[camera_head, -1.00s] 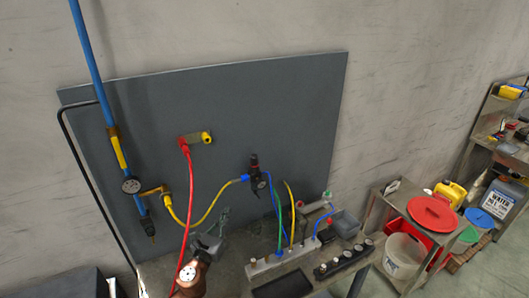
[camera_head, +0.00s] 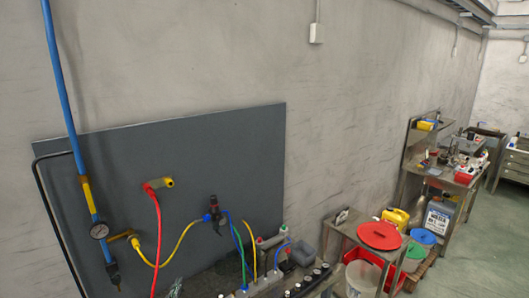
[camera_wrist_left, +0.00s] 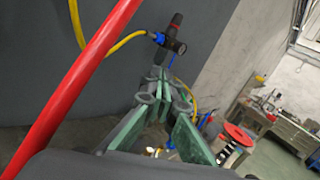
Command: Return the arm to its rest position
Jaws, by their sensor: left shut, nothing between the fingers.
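My left gripper shows only as a small tip (camera_head: 175,288) at the bottom edge of the head view, below the wall panel and just right of the red hose. In the left wrist view the left gripper (camera_wrist_left: 163,82) has its green-padded fingers together at the tips, with nothing held. The red hose (camera_wrist_left: 75,85) crosses close to the camera, left of the fingers. My left arm is otherwise out of the head view. My right gripper is in neither view.
A grey panel (camera_head: 236,140) carries a blue pipe (camera_head: 65,95), a red hose (camera_head: 157,235) and a yellow hose (camera_head: 180,242). A bench with fittings (camera_head: 285,283) stands below it. Floor is clear at far right.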

